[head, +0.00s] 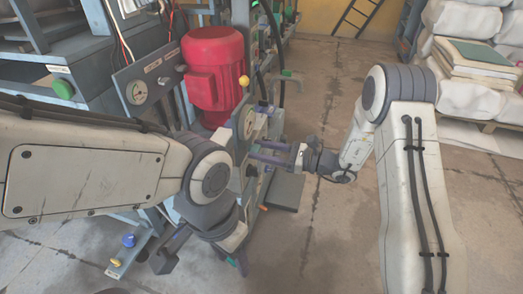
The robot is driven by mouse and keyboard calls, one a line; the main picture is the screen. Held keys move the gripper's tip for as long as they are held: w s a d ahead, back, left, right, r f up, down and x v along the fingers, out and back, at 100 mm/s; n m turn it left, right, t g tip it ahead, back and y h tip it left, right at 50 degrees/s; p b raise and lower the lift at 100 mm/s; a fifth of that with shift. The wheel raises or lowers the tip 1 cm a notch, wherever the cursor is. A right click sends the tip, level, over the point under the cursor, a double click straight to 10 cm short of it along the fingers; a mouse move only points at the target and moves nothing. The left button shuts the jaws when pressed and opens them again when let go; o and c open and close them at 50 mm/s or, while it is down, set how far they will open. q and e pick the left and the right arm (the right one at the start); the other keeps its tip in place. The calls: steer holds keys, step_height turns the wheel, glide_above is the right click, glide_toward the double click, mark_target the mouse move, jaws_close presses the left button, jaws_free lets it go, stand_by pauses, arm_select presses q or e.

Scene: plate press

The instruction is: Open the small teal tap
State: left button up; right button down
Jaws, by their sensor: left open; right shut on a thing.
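My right gripper (256,152) reaches in from the right, its purple fingers level against the side of the press by the gauge panel. It seems shut on the small teal tap, which its fingers and the panel edge hide, so I cannot tell how far the tap is turned. My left gripper (203,263) hangs low in front of the press, pointing down, with its fingers wide apart and nothing between them.
A red motor (214,72) stands on the press. A green-handled lever (292,75) juts out behind. The floor (318,100) beyond my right gripper is clear.

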steer(key=shift+f+n+b, duration=0.15)
steer(key=shift+n+b, duration=5.2)
steer(key=shift+n, duration=3.05)
steer(key=shift+c, duration=1.8)
jaws_free()
steer(key=p+v, duration=0.4)
steer(key=v, duration=0.6)
steer(key=shift+d, duration=0.25)
